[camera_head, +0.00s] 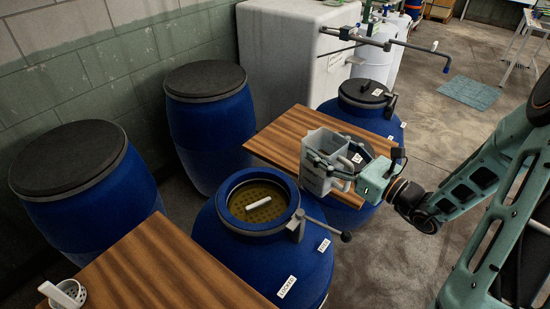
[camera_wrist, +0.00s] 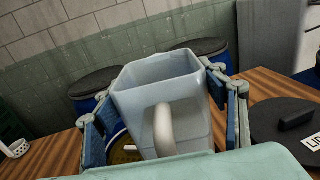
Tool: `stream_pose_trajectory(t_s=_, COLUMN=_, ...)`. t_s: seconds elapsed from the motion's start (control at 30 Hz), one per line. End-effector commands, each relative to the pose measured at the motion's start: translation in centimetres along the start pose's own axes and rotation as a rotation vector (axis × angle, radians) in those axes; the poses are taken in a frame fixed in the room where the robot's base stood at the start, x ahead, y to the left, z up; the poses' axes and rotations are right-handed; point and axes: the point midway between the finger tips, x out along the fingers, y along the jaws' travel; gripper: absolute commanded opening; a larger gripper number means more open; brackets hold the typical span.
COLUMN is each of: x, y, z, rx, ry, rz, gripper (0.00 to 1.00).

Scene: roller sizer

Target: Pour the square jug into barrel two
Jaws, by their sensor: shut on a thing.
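The square jug (camera_head: 323,160) is pale, translucent and four-sided, and looks about upright. My gripper (camera_head: 335,168) is shut on it, with a finger on each side. In the wrist view the jug (camera_wrist: 168,85) fills the middle between my fingers (camera_wrist: 162,122), its handle facing me. Its contents cannot be made out. It is over or beside the near left edge of the far wooden board. An open blue barrel (camera_head: 214,243) stands to the left of the jug, with a yellowish perforated plate (camera_head: 259,202) and white bar in its mouth. I cannot read which barrel is two.
The open barrel has a side lever (camera_head: 322,228) and a "LOCKED" label. A black-lidded barrel (camera_head: 370,95) stands behind the far board (camera_head: 283,133). Two more lidded barrels (camera_head: 205,120) (camera_head: 85,200) line the wall. A near board (camera_head: 150,265) holds a small white perforated cup (camera_head: 70,293).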

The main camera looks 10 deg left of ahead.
Motion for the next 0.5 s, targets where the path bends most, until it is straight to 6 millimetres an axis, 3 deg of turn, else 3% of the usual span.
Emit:
stream_pose_trajectory(t_s=0.03, x=1.3, y=0.5, z=-1.1, rx=-0.011, ry=-0.006, rz=0.069, gripper=0.08)
stream_pose_trajectory(t_s=0.2, x=4.6, y=3.0, z=-0.8, rx=-0.009, ry=-0.007, rz=0.292, gripper=0.08)
stream_pose_trajectory(t_s=0.5, x=8.4, y=7.3, z=-0.6, rx=-0.001, ry=-0.008, rz=0.591, gripper=0.08)
